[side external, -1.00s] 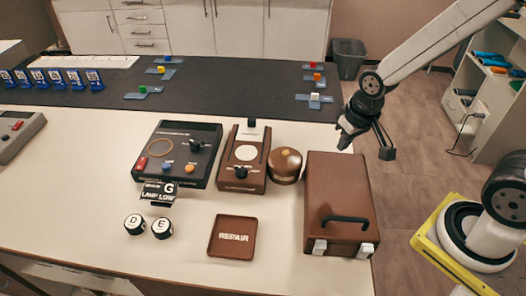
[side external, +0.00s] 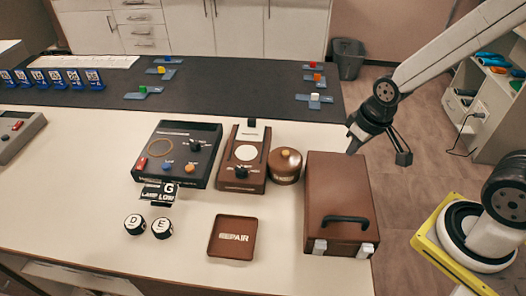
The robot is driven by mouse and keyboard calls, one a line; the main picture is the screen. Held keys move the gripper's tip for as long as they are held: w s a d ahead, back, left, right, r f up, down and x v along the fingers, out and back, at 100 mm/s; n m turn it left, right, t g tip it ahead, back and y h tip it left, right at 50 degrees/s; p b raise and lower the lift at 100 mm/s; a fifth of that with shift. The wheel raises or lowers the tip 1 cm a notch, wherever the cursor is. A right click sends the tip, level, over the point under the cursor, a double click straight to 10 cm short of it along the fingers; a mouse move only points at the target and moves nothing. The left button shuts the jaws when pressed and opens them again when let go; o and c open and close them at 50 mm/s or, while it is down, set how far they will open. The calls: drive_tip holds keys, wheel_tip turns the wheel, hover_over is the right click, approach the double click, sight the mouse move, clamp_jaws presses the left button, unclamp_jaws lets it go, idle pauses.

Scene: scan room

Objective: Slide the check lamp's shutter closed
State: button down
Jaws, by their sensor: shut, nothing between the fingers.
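The check lamp appears to be the brown box (side external: 228,172) with a pale round window (side external: 246,153), a black knob on its front and a black tab (side external: 251,123) at its back edge. The round window shows uncovered. A dark console (side external: 177,154) with coloured buttons stands to its left. My gripper (side external: 352,143) is shut and empty, in the air above the back of the brown case, well to the right of the lamp and apart from it.
A brown round lidded pot (side external: 286,167) stands beside the lamp, between it and the brown case (side external: 341,190) with a black handle. A REPAIR tray (side external: 232,252), two round tokens D (side external: 134,223) and E (side external: 162,228), and a small sign (side external: 160,193) are in front.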

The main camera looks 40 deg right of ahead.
idle(0.3)
drive_tip(key=c, duration=0.8)
unclamp_jaws()
drive_tip(key=o, duration=0.4)
drive_tip(key=shift+w, duration=0.3)
drive_tip(key=shift+c, duration=0.2)
drive_tip(key=shift+o, duration=0.6)
drive_tip(key=w+a+m+h, duration=0.1)
drive_tip(key=w+m, duration=0.3)
drive_tip(key=w, duration=1.3)
drive_tip(key=shift+w+a+f, duration=0.25)
drive_tip(key=shift+a+f, duration=0.05)
drive_tip(key=shift+a, duration=0.05)
drive_tip(key=m+h, duration=0.2)
drive_tip(key=m, duration=0.3)
approach(252, 120)
wheel_tip(252, 120, down, 2)
drive_tip(key=shift+w+d+t, duration=0.1)
drive_tip(key=shift+t, duration=0.2)
drive_tip(key=shift+f, duration=0.1)
drive_tip(key=shift+x, duration=3.8)
drive_tip(key=shift+d, duration=0.1)
